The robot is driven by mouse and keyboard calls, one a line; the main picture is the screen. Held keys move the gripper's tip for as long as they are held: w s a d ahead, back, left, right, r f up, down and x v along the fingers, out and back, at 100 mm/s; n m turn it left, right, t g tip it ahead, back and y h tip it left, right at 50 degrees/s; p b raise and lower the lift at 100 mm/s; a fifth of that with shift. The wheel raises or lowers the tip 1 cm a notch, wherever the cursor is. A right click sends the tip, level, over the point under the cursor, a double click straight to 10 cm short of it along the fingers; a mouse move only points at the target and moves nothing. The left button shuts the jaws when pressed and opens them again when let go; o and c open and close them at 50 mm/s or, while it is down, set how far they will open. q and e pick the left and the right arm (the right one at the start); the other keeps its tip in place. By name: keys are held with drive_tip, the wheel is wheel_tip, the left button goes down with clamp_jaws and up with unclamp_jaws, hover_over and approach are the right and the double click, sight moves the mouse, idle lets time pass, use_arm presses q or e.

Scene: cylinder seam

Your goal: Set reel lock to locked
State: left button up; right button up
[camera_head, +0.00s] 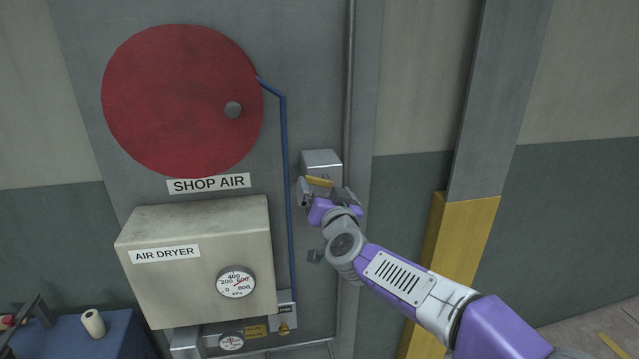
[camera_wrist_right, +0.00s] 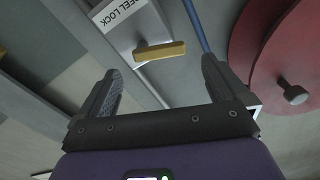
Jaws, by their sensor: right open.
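The reel lock is a small grey box (camera_head: 322,159) on the wall panel, right of the blue hose. Its yellow lever (camera_head: 320,181) lies nearly level across the front. In the right wrist view the white label (camera_wrist_right: 123,13) reads "EEL LOCK", its start cut off, and the yellow lever (camera_wrist_right: 160,51) shows clearly. My right gripper (camera_head: 327,195) is at the lever, its open fingers on either side. In the wrist view the lever sits just beyond and between the fingertips (camera_wrist_right: 160,68), with no visible contact. My left gripper is not in view.
A red hose reel (camera_head: 180,100) with a grey hub is at upper left. A blue hose (camera_head: 286,170) runs down beside the lock. The air dryer box (camera_head: 190,230) juts out below the reel. A vertical pipe (camera_head: 348,80) and a yellow-based post (camera_head: 460,240) stand to the right.

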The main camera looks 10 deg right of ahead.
sight(320, 181)
drive_tip(key=shift+w+f, duration=0.1)
drive_tip(key=shift+w, duration=3)
drive_tip(key=shift+c, duration=0.2)
drive_tip(key=c, duration=0.9)
